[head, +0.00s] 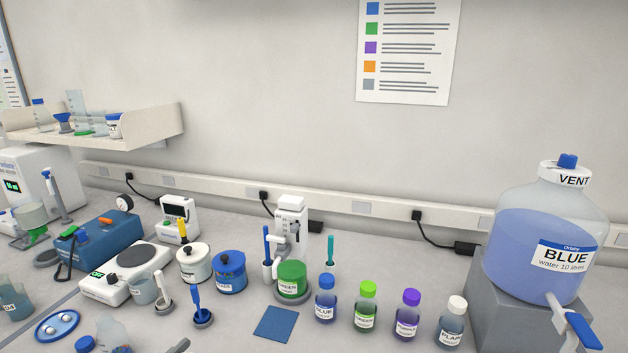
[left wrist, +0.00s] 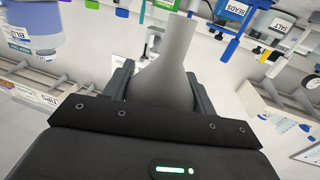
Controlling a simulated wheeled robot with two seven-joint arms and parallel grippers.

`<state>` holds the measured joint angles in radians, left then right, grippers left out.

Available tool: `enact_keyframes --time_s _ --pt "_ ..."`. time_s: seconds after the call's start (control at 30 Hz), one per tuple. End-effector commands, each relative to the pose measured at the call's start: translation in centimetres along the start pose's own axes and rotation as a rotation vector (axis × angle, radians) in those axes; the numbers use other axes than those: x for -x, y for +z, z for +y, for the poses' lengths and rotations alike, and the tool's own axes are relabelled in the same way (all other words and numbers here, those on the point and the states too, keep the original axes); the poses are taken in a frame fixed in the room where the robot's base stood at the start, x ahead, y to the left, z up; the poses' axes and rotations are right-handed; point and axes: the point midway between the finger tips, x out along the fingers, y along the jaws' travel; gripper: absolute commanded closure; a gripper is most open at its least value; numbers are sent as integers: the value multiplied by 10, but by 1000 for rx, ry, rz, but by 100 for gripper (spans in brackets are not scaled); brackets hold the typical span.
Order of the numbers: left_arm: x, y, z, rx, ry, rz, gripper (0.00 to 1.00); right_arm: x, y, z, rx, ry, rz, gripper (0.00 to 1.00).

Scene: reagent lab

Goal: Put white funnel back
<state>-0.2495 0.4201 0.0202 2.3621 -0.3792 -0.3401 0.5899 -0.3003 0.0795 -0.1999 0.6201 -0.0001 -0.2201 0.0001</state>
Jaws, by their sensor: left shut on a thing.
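The white funnel (left wrist: 177,60) shows in the left wrist view, its narrow stem pointing to the top of the picture and its wide cone close to my gripper. My left gripper (left wrist: 160,88) is shut on the cone, with a dark finger on either side. The gripper's body hides the lower part of the cone. In the head view I cannot make out this funnel or my left gripper. My right gripper is in neither view.
The head view shows a crowded bench with a green-lidded jar (head: 292,279), a blue jar (head: 230,274), a hotplate (head: 125,272), capped bottles (head: 367,309) and a large BLUE carboy (head: 530,240). A wall shelf (head: 150,130) is at left. A blue mat (head: 276,322) lies bare in front.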

Motion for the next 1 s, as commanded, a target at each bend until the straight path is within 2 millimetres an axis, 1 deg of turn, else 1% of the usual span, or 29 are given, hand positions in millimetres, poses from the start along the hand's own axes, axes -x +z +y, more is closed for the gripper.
enact_keyframes --time_s 0.13,0.2,0.3,0.43,0.6,0.8,1.0 --pt "-1 -5 -20 7 -125 5 65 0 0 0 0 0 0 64" --pt "-4 -10 -26 13 -217 10 65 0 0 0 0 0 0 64" --pt "-6 -14 -30 15 -322 9 65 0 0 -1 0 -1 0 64" --pt "-10 -17 -28 16 -413 11 65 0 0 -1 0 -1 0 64" --pt "-17 -23 -19 10 -470 10 65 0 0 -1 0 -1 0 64" --pt "-23 -29 -9 4 -479 8 65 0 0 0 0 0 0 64" --pt "-25 -30 -8 0 -479 7 65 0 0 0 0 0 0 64"
